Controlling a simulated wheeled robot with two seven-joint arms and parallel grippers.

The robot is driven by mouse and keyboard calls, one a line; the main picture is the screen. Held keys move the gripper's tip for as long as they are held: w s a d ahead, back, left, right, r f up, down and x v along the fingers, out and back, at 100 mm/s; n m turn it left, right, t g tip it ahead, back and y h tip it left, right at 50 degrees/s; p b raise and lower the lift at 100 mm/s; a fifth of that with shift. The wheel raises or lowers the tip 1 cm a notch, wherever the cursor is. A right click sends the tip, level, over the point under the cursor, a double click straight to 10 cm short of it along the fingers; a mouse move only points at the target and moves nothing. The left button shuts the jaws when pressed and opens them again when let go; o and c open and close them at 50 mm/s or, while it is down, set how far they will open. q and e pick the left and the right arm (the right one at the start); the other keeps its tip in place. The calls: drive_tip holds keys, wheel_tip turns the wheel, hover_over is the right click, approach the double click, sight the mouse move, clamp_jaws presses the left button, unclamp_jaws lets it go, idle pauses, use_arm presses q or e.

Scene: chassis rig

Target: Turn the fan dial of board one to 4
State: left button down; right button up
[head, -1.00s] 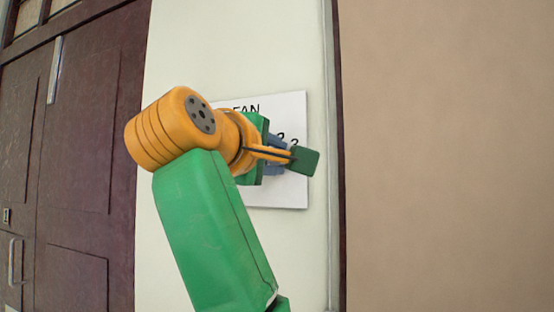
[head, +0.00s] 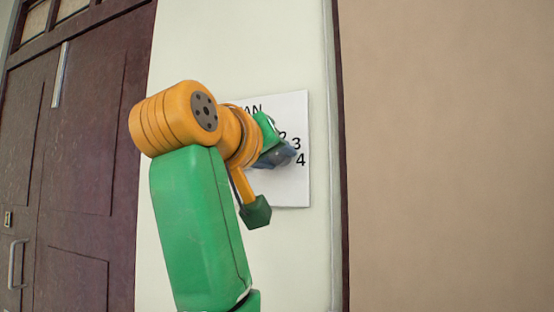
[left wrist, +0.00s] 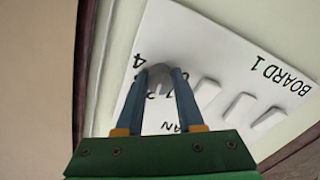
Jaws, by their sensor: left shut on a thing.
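Board one (head: 292,190) is a white panel on the pale wall, with "AN" of its fan label and the figures 2, 3 and 4 showing in the head view. In the left wrist view the board (left wrist: 195,40) reads "BOARD 1". My left gripper (head: 284,157) is at the board and covers the dial in the head view. In the left wrist view its blue fingers (left wrist: 160,76) are shut on the grey fan dial (left wrist: 160,72), one on each side. The 4 stands close by the fingertips. Where the dial points cannot be told. My right gripper is not in view.
Several white raised pieces, like switches (left wrist: 240,105), stand on the board beside the dial. A dark wooden door (head: 85,150) is at the left. A tan wall (head: 450,150) with a dark edge strip is at the right.

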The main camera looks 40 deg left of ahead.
use_arm(q)
drive_tip(key=m, duration=0.5)
drive_tip(key=shift+a+m+b, duration=0.1)
drive_tip(key=shift+m+b, duration=0.2)
drive_tip(key=m, duration=0.5)
drive_tip(key=shift+r, duration=0.1)
drive_tip(key=m, duration=0.5)
drive_tip(key=shift+s+a+r+m, duration=0.1)
drive_tip(key=shift+m, duration=2.5)
drive_tip(key=c, duration=0.5)
unclamp_jaws()
